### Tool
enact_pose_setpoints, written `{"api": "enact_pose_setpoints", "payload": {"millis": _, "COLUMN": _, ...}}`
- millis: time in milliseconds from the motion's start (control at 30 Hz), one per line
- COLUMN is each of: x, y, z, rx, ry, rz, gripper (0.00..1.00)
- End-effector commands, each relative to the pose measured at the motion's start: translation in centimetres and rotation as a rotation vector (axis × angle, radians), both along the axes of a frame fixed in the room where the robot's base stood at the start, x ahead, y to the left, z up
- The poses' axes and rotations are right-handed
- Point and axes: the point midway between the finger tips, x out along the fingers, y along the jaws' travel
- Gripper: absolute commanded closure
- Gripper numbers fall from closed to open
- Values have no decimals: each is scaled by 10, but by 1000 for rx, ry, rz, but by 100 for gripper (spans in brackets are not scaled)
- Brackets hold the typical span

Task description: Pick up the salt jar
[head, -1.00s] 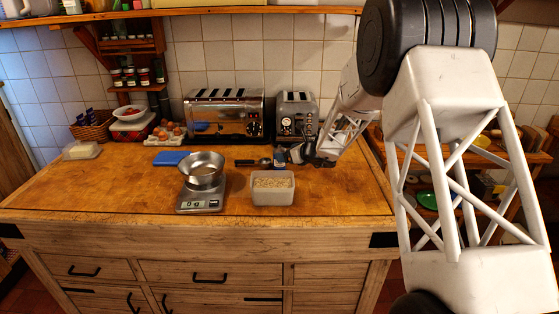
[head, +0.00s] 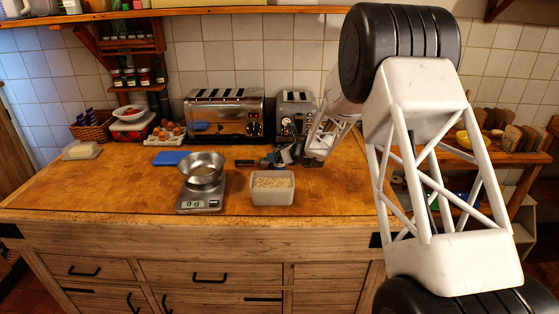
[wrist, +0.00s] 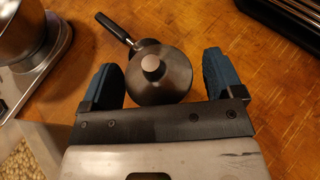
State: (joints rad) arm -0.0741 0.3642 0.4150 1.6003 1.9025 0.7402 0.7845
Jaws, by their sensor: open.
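A dark round jar with a domed lid and pale knob (wrist: 150,85), which I take as the salt jar, stands on the wooden worktop in the wrist view. The jar does not look held. In the head view my gripper (head: 281,157) is low over the worktop in front of the small toaster, and I cannot make out the jar clearly there.
A black-handled pan or scoop (wrist: 116,29) lies just beyond the jar. A scale (head: 200,202) with a steel bowl (head: 203,168) and a tub of pale grains (head: 272,198) stand nearby. Two toasters (head: 224,113) (head: 296,112) are behind. The front left worktop is clear.

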Motion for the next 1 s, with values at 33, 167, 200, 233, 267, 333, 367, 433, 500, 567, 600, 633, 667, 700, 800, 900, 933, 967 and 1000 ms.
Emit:
{"api": "enact_pose_setpoints", "payload": {"millis": 33, "x": 0, "y": 0, "z": 0, "rx": 0, "ry": 0, "rz": 0, "gripper": 13}}
{"api": "enact_pose_setpoints", "payload": {"millis": 167, "x": 0, "y": 0, "z": 0, "rx": 0, "ry": 0, "rz": 0, "gripper": 13}}
{"api": "enact_pose_setpoints", "payload": {"millis": 200, "x": 0, "y": 0, "z": 0, "rx": 0, "ry": 0, "rz": 0, "gripper": 13}}
{"api": "enact_pose_setpoints", "payload": {"millis": 233, "x": 0, "y": 0, "z": 0, "rx": 0, "ry": 0, "rz": 0, "gripper": 13}}
{"api": "enact_pose_setpoints", "payload": {"millis": 267, "x": 0, "y": 0, "z": 0, "rx": 0, "ry": 0, "rz": 0, "gripper": 13}}
{"api": "enact_pose_setpoints", "payload": {"millis": 333, "x": 0, "y": 0, "z": 0, "rx": 0, "ry": 0, "rz": 0, "gripper": 13}}
{"api": "enact_pose_setpoints", "payload": {"millis": 367, "x": 0, "y": 0, "z": 0, "rx": 0, "ry": 0, "rz": 0, "gripper": 13}}
{"api": "enact_pose_setpoints", "payload": {"millis": 433, "x": 0, "y": 0, "z": 0, "rx": 0, "ry": 0, "rz": 0, "gripper": 13}}
{"api": "enact_pose_setpoints", "payload": {"millis": 500, "x": 0, "y": 0, "z": 0, "rx": 0, "ry": 0, "rz": 0, "gripper": 24}}
{"api": "enact_pose_setpoints", "payload": {"millis": 567, "x": 0, "y": 0, "z": 0, "rx": 0, "ry": 0, "rz": 0, "gripper": 33}}
{"api": "enact_pose_setpoints", "payload": {"millis": 600, "x": 0, "y": 0, "z": 0, "rx": 0, "ry": 0, "rz": 0, "gripper": 39}}
{"api": "enact_pose_setpoints", "payload": {"millis": 633, "x": 0, "y": 0, "z": 0, "rx": 0, "ry": 0, "rz": 0, "gripper": 44}}
{"api": "enact_pose_setpoints", "payload": {"millis": 667, "x": 0, "y": 0, "z": 0, "rx": 0, "ry": 0, "rz": 0, "gripper": 49}}
{"api": "enact_pose_setpoints", "payload": {"millis": 700, "x": 0, "y": 0, "z": 0, "rx": 0, "ry": 0, "rz": 0, "gripper": 55}}
{"api": "enact_pose_setpoints", "payload": {"millis": 800, "x": 0, "y": 0, "z": 0, "rx": 0, "ry": 0, "rz": 0, "gripper": 70}}
{"api": "enact_pose_setpoints", "payload": {"millis": 900, "x": 0, "y": 0, "z": 1, "rx": 0, "ry": 0, "rz": 0, "gripper": 75}}
{"api": "enact_pose_setpoints", "payload": {"millis": 933, "x": 0, "y": 0, "z": 1, "rx": 0, "ry": 0, "rz": 0, "gripper": 75}}
{"api": "enact_pose_setpoints", "payload": {"millis": 967, "x": 0, "y": 0, "z": 1, "rx": 0, "ry": 0, "rz": 0, "gripper": 75}}
{"api": "enact_pose_setpoints", "payload": {"millis": 1000, "x": 0, "y": 0, "z": 1, "rx": 0, "ry": 0, "rz": 0, "gripper": 75}}
